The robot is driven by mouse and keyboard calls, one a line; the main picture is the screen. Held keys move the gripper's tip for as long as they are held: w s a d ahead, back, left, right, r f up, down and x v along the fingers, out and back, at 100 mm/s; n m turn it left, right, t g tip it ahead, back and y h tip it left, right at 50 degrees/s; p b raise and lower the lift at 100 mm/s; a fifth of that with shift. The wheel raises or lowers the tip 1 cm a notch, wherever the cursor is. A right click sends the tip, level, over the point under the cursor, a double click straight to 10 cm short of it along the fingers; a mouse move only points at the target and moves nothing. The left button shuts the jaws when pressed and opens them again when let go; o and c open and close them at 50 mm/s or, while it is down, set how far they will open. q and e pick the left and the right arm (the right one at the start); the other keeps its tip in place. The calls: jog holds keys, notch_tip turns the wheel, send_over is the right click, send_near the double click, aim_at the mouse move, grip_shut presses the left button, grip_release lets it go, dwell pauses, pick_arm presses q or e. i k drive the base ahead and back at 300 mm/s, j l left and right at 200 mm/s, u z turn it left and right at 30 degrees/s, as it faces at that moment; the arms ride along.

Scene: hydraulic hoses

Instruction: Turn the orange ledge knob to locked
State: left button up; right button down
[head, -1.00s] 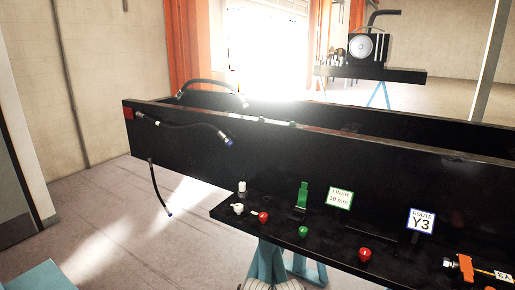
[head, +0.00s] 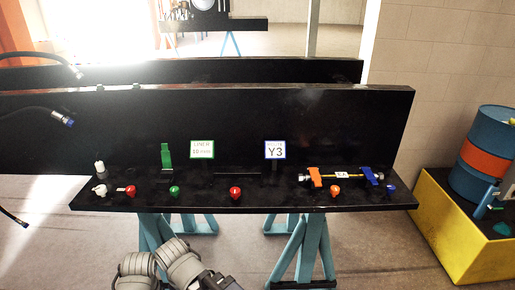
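The orange knob (head: 335,191) is a small rounded knob on the front of the black ledge (head: 280,199), right of centre in the head view. It sits below the orange clamp (head: 315,177) of a fitting that lies along the ledge. A small pale mark shows on its face, too small to read as locked or unlocked. Nothing touches the knob. Grey and black parts of my own arm show at the bottom edge, left of centre and well away from the knob. Neither gripper's fingers can be made out.
Red (head: 235,193), green (head: 174,191) and blue (head: 391,189) knobs share the ledge. A blue clamp (head: 372,176) is behind the blue knob. Blue trestles (head: 305,245) stand below. A yellow box (head: 455,235) is at right.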

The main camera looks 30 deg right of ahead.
aim_at(335, 189)
jog(key=z, duration=1.65)
